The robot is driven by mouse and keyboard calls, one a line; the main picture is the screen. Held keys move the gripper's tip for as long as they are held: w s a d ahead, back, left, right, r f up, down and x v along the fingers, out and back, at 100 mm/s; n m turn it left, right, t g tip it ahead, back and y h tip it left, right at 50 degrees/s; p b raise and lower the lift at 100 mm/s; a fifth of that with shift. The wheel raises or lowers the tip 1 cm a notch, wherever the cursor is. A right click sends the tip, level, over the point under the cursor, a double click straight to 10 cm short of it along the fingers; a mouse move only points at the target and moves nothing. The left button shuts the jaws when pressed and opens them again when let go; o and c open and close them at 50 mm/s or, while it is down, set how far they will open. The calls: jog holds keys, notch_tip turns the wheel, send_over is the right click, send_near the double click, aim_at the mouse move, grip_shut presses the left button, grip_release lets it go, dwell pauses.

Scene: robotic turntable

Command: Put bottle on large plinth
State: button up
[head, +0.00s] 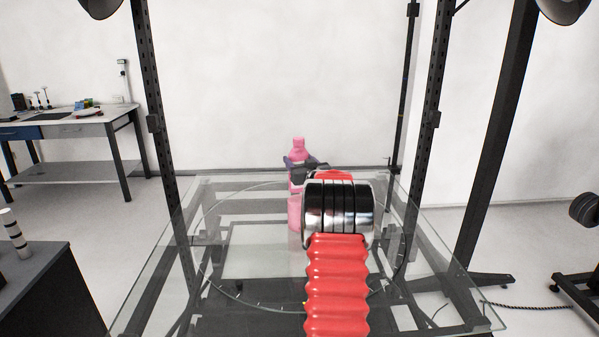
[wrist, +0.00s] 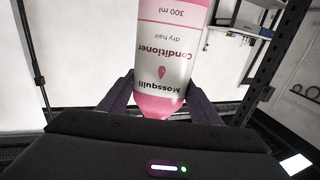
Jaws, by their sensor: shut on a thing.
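A pink bottle (head: 299,146) stands upright in the head view beyond my arm, over the far part of the glass top. It also shows in the wrist view (wrist: 163,60), with a white "Conditioner" label that appears upside down there. My gripper (head: 304,165) is shut around the bottle, with one finger on each side in the wrist view (wrist: 160,95). More pink shows below the gripper; I cannot tell whether it is the bottle's lower part or a reflection in the glass. I cannot make out a large plinth in either view.
A clear glass top (head: 160,275) with a round dial line spreads under my arm. Dark upright posts (head: 155,120) rise at both sides. A workbench (head: 65,128) stands at the back left, and a dark cabinet (head: 45,290) at the front left. The glass left of my arm is bare.

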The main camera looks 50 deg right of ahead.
jog(key=shift+f, duration=2.05)
jog(key=o, duration=1.3)
jog(key=v, duration=1.2)
